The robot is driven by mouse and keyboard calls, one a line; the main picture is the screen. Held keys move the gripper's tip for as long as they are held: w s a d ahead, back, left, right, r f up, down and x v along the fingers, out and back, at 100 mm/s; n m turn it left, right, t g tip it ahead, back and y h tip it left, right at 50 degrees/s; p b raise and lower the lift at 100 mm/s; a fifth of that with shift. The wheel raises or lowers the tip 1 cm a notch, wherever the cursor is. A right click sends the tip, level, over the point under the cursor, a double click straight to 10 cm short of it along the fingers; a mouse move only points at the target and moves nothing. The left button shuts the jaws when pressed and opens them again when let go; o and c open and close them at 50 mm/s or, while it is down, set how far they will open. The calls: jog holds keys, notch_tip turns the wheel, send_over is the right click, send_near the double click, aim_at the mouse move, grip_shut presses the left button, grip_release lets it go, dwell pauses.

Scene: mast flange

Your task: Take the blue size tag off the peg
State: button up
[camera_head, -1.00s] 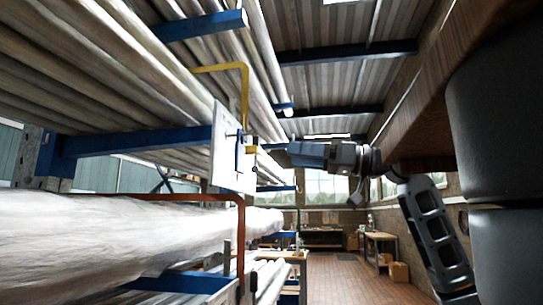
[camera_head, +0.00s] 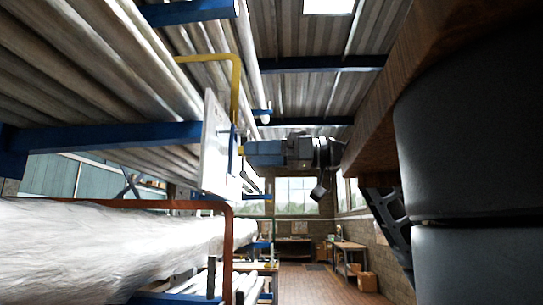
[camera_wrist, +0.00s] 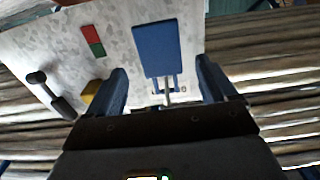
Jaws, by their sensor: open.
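The blue size tag (camera_wrist: 155,48) is a flat blue rectangle in front of a speckled pale board (camera_wrist: 55,40) in the wrist view. A short pale peg (camera_wrist: 168,92) shows just below the tag. My gripper (camera_wrist: 162,68) is open, with one blue finger on each side of the tag's lower part; I cannot tell whether either finger touches it. In the head view my gripper (camera_head: 245,150) is close to the white board (camera_head: 213,150), seen nearly edge-on, and the tag is hard to make out there.
A red and green label (camera_wrist: 92,40), a black handle (camera_wrist: 52,95) and a yellow block (camera_wrist: 90,90) are left of the tag. A yellow bar (camera_head: 236,85) and a red bar (camera_head: 228,240) flank the board. Racks of long pipes fill the left; open floor (camera_head: 310,280) lies beyond.

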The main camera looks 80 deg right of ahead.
aim_at(236, 155)
jog(key=shift+w+a, duration=0.2)
jog(key=shift+w, duration=2.55)
jog(key=shift+c, duration=0.3)
jog(key=c, duration=0.9)
